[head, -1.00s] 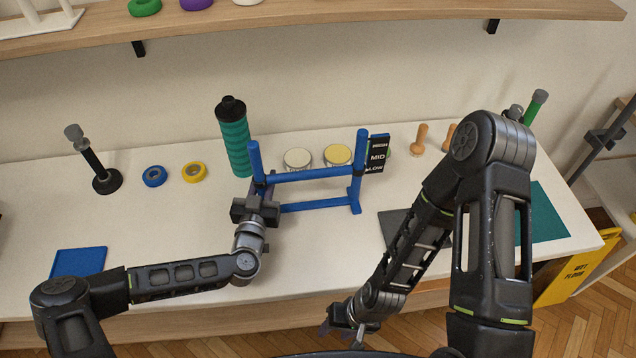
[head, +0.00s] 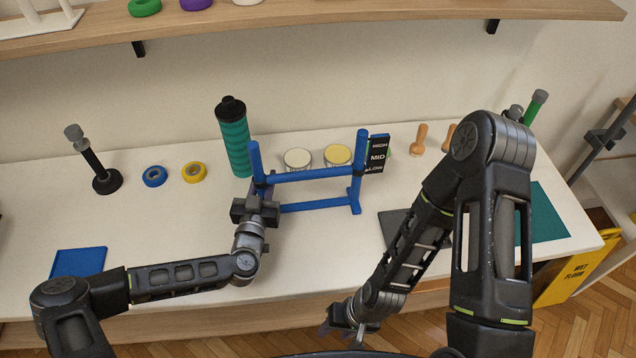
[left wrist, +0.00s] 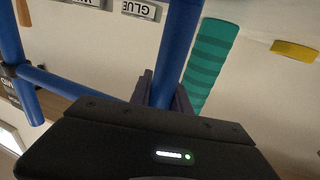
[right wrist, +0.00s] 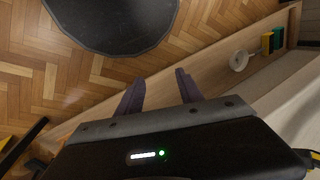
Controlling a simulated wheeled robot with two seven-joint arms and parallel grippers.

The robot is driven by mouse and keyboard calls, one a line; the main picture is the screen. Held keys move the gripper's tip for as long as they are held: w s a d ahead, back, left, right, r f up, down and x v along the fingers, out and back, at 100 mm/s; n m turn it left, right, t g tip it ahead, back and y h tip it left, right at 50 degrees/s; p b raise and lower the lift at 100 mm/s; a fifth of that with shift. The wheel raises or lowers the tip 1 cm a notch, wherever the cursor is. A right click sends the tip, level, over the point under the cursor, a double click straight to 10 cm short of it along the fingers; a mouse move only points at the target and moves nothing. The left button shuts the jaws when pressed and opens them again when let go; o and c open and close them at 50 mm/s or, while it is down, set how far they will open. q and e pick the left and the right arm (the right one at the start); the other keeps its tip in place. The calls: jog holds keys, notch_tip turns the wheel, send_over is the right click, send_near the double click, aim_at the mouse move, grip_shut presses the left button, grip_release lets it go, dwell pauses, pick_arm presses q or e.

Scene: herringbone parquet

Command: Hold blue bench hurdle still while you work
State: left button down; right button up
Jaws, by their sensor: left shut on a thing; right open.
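The blue bench hurdle (head: 310,174) stands upright on the white table, with two posts, a crossbar and a lower bar. A black sign reading HIGH, MID, LOW (head: 377,155) is at its right post. My left gripper (head: 262,190) is shut on the hurdle's left post. In the left wrist view the blue post (left wrist: 178,55) runs down between the fingers (left wrist: 163,95). My right gripper (head: 338,325) is open and empty, low in front of the table's front edge. Its parted fingers (right wrist: 160,92) show in the right wrist view with nothing between them.
A teal bottle (head: 234,138) stands behind the left post, and two round tins (head: 338,156) behind the crossbar. Blue tape (head: 154,176), yellow tape (head: 194,172) and a black stand (head: 106,180) are to the left. A dark grey mat (head: 393,226) lies right. The table's front middle is clear.

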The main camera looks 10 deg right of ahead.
jog(key=a+n, duration=0.1)
notch_tip(320, 180, up, 35)
jog(key=n+t+h, duration=0.2)
jog(key=n+h, duration=0.2)
jog(key=n, duration=1.5)
send_over(326, 170)
jog(key=s, duration=0.3)
jog(key=shift+w+d+r, duration=0.1)
jog(key=shift+w+r, duration=0.05)
jog(key=shift+w, duration=0.05)
jog(key=f, duration=0.4)
jog(key=w+f, duration=0.1)
jog(key=f, duration=0.3)
jog(key=w+f, duration=0.1)
jog(key=f, duration=0.3)
jog(key=shift+w, duration=0.15)
